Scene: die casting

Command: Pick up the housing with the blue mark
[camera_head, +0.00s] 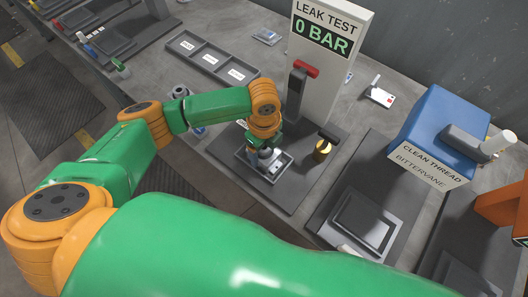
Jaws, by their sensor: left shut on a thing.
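My left gripper (265,151) reaches down over a small grey tray (284,166) in front of the leak test stand. It is shut on a small grey metal part, seemingly a housing, of which only a little shows at the fingertips. No blue mark can be made out on it, as the gripper and wrist hide most of it. I cannot tell whether the part touches the tray floor. Another grey metal part (181,91) stands on the bench behind my left forearm. My right gripper is not in view.
The leak test stand (329,70) reads 0 BAR and has a red-handled lever (305,69). A yellow-and-black part (322,150) stands right of the tray. A three-compartment tray (212,59) lies behind. A blue clean thread box (437,125) stands at the right.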

